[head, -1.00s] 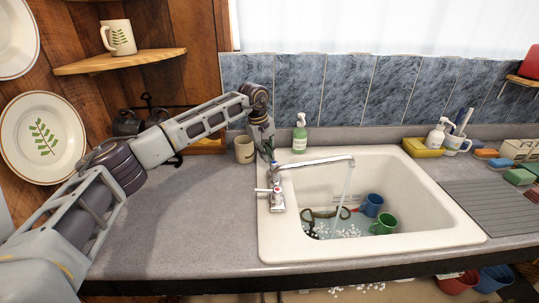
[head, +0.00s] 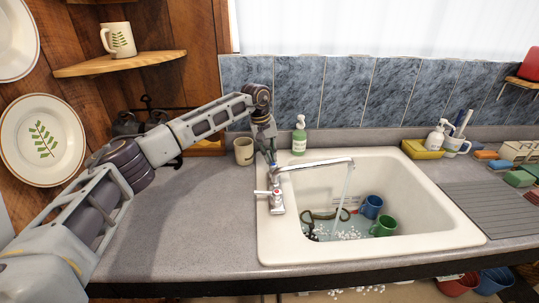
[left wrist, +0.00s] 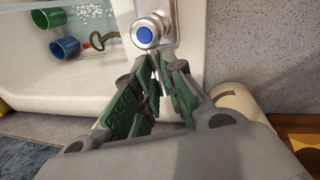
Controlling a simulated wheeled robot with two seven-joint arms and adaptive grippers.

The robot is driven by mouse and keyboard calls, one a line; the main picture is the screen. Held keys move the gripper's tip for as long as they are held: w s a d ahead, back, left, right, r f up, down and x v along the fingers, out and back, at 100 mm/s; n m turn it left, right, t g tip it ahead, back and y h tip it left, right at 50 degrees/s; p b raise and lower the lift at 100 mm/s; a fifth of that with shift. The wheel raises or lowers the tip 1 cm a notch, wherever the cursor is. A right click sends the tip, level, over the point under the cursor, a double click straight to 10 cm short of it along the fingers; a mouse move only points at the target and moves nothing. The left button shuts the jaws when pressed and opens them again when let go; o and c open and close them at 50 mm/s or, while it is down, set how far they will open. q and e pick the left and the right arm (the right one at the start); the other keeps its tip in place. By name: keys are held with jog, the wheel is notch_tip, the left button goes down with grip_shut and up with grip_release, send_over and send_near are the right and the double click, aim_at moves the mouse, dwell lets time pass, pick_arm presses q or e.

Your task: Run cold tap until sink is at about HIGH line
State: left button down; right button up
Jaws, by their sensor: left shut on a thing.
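The chrome tap (head: 310,164) stands at the sink's left rim, and a thin stream of water (head: 344,195) falls from its spout into the sink (head: 440,215). In the left wrist view the cold tap (left wrist: 145,34) has a blue cap. My left gripper (head: 270,158) is at the back of the tap; in the left wrist view its green-padded fingers (left wrist: 158,85) are shut on the cold tap's handle. Shallow water (head: 352,231) covers the sink bottom. Faint marks show on the far inner wall, too small to read. My right gripper is out of view.
A blue mug (head: 372,206), a green mug (head: 383,226), a dark-handled object and white bits lie in the sink. A beige cup (head: 244,151) and green soap bottle (head: 299,136) stand close behind my left gripper. The counter left of the sink is clear.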

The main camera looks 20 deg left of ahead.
pick_arm(q)
jog(key=shift+r, duration=0.1)
jog(key=c, duration=1.5)
grip_release()
jog(key=shift+a+r, duration=0.15)
jog(key=shift+r, duration=0.55)
notch_tip(320, 180, up, 10)
jog(key=s+a, duration=0.1)
jog(key=shift+a+r, duration=0.15)
jog(key=shift+a, duration=0.2)
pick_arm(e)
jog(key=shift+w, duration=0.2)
